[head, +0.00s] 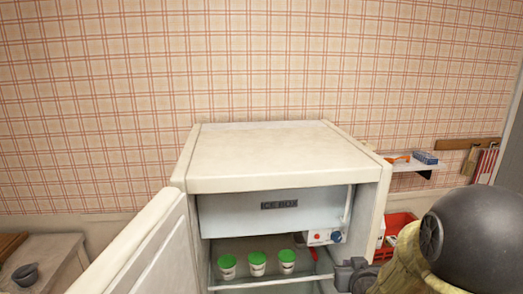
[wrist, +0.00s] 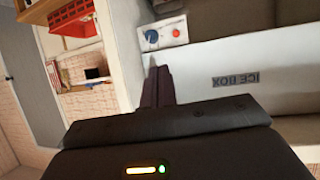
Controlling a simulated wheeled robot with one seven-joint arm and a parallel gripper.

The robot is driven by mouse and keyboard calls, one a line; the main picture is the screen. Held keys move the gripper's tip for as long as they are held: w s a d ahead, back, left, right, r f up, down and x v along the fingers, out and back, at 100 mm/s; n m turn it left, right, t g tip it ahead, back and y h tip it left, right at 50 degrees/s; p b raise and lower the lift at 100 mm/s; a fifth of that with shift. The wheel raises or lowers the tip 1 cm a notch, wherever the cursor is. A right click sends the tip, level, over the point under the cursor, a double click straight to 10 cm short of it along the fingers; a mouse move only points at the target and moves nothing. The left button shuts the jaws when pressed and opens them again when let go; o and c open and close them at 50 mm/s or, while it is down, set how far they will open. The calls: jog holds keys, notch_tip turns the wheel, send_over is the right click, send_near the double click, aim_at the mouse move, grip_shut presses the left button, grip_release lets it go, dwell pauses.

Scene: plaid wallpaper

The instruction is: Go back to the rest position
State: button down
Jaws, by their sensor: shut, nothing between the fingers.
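My gripper (wrist: 158,82) shows in the wrist view with its dark fingers together and nothing between them. In the head view the dark gripper (head: 350,272) is low at the right side of the open fridge (head: 262,160), partly cut off by the bottom edge. I cannot tell whether it touches the fridge. In the wrist view the fingers point toward the control panel (wrist: 165,33) with a blue and a red knob. The ice box front (wrist: 250,80) is to their right. My arm fills the lower right of the head view.
The fridge door (head: 145,250) stands open at the left. Three green-lidded cups (head: 257,263) stand on a fridge shelf. A red crate (head: 398,222) is right of the fridge, below a wall shelf (head: 415,165). A dark bowl (head: 25,274) sits on a left-hand cabinet.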

jog(key=s+a+f+g, duration=0.2)
jog(key=s+a+g, duration=0.2)
jog(key=s, duration=0.4)
jog(key=s+a+f+g, duration=0.3)
jog(key=s+g, duration=0.3)
jog(key=s, duration=0.3)
jog(key=shift+a+f+y, duration=0.15)
jog(key=shift+a+y, duration=0.25)
jog(key=shift+a, duration=0.15)
jog(key=c, duration=2.1)
grip_release()
